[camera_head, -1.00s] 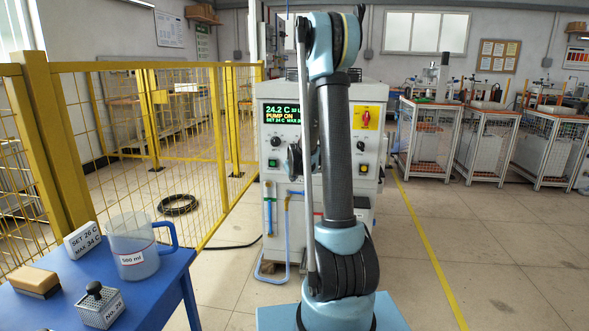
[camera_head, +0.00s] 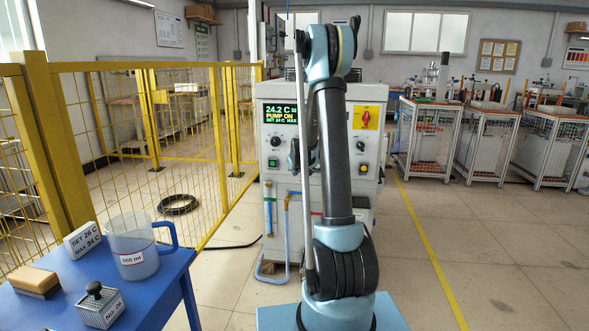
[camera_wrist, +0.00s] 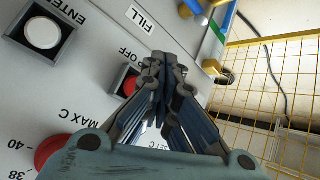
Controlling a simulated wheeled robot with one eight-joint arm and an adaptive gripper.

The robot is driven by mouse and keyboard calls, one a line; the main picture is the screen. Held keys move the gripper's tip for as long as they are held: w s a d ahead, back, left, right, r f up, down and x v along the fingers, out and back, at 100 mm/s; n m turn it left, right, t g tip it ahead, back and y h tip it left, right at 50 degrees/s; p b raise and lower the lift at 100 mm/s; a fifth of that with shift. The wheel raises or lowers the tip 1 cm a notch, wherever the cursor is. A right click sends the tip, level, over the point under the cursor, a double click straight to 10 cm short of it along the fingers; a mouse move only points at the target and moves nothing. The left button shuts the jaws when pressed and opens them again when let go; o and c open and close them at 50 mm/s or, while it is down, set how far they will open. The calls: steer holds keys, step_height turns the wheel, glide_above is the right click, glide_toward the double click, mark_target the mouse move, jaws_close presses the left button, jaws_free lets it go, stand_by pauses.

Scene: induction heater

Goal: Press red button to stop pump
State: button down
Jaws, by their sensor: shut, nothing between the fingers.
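The red button (camera_wrist: 129,86) sits in a dark square housing on the grey panel in the wrist view. A partly covered label ending in "P OFF" is beside it. My gripper (camera_wrist: 163,62) is shut and empty, with its fingers right next to the button and partly covering its housing; I cannot tell whether they touch. In the head view my gripper (camera_head: 294,154) is small in front of the heater cabinet (camera_head: 342,205), and the red button cannot be made out. The cabinet's display (camera_head: 281,114) reads 24.2 C and PUMP ON.
A white ENTER button (camera_wrist: 43,33) and a red knob (camera_wrist: 52,151) by MAX C are on the same panel. A red-and-yellow switch (camera_head: 366,117) is on the cabinet. A yellow mesh fence (camera_head: 150,130) and a blue table (camera_head: 165,287) with a jug (camera_head: 132,245) stand left.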

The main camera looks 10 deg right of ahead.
steer(key=shift+w+d, duration=0.25)
steer(key=shift+w, duration=0.45)
steer(key=shift+w, duration=0.2)
stand_by(0.9)
steer(key=shift+w+d, duration=0.1)
steer(key=shift+w, duration=0.1)
steer(key=shift+w+d, duration=0.15)
steer(key=shift+w, duration=0.3)
stand_by(1.0)
steer(key=shift+s, duration=0.2)
steer(key=shift+s+a, duration=0.3)
steer(key=shift+s, duration=0.4)
steer(key=shift+s, duration=0.1)
steer(key=shift+s+a, duration=0.25)
steer(key=shift+s, duration=0.5)
steer(key=shift+s+a, duration=0.25)
steer(key=shift+s, duration=0.5)
steer(key=shift+s+a, duration=0.25)
steer(key=shift+s, duration=0.5)
